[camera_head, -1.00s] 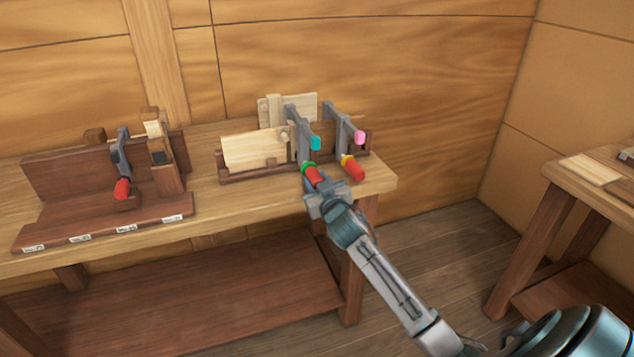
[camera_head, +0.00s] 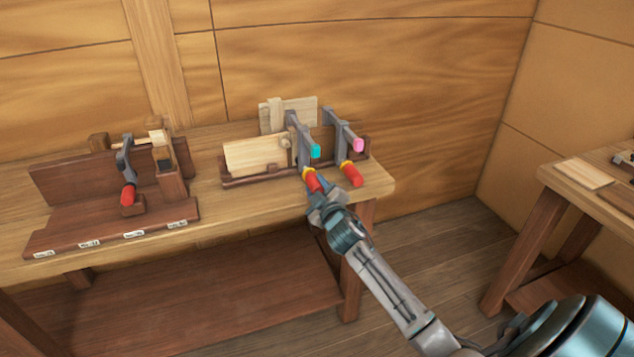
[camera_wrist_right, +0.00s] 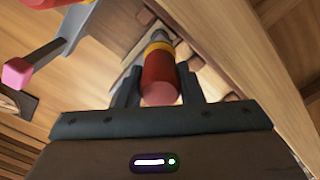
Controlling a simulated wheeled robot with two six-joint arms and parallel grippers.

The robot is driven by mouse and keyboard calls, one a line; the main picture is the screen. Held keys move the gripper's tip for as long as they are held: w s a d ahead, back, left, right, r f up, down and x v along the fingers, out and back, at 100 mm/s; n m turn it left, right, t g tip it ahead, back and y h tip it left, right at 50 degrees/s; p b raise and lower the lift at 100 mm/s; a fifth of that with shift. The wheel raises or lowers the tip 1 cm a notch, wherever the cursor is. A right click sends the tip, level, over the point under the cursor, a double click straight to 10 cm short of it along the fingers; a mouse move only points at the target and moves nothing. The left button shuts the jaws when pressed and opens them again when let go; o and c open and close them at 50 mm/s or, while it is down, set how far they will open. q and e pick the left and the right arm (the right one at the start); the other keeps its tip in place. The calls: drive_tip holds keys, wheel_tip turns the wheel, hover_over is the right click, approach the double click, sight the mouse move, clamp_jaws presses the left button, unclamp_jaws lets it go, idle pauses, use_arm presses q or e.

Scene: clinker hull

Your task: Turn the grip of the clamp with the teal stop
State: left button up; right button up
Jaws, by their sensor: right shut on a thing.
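The clamp with the teal stop (camera_head: 315,151) stands at the front of the rack near the table's right end. It has a grey frame, a red grip (camera_head: 312,182) and a yellow collar (camera_head: 308,170). My right gripper (camera_head: 319,192) is shut on this grip from the front. In the right wrist view the red grip (camera_wrist_right: 160,78) sits between my two dark fingers (camera_wrist_right: 158,92), its end toward me. A second clamp with a pink stop (camera_head: 358,145) and its own red grip (camera_head: 351,174) stands just to the right. My left gripper is not in view.
Pale boards (camera_head: 254,154) rest in the rack left of the clamps. A dark wooden stand (camera_head: 110,228) with another red-gripped clamp (camera_head: 127,194) is at the left. A second table (camera_head: 540,215) is at the right; floor is clear between the tables.

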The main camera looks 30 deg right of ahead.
drive_tip(key=n+p, duration=0.2)
drive_tip(key=n, duration=0.1)
drive_tip(key=shift+r+n, duration=0.15)
drive_tip(key=shift+n, duration=0.15)
drive_tip(key=n+p, duration=0.2)
drive_tip(key=n, duration=0.1)
drive_tip(key=shift+n, duration=0.3)
drive_tip(key=n+p, duration=0.2)
drive_tip(key=n, duration=0.1)
drive_tip(key=shift+n, duration=0.4)
drive_tip(key=n+p, duration=0.2)
drive_tip(key=n, duration=0.4)
drive_tip(key=shift+p, duration=0.35)
drive_tip(key=n+p, duration=0.1)
drive_tip(key=n, duration=0.4)
drive_tip(key=shift+p, duration=0.3)
drive_tip(key=shift+n, duration=0.4)
drive_tip(key=o, duration=1)
drive_tip(key=v, duration=1)
drive_tip(key=shift+s+b, duration=0.35)
drive_tip(key=shift+b, duration=0.05)
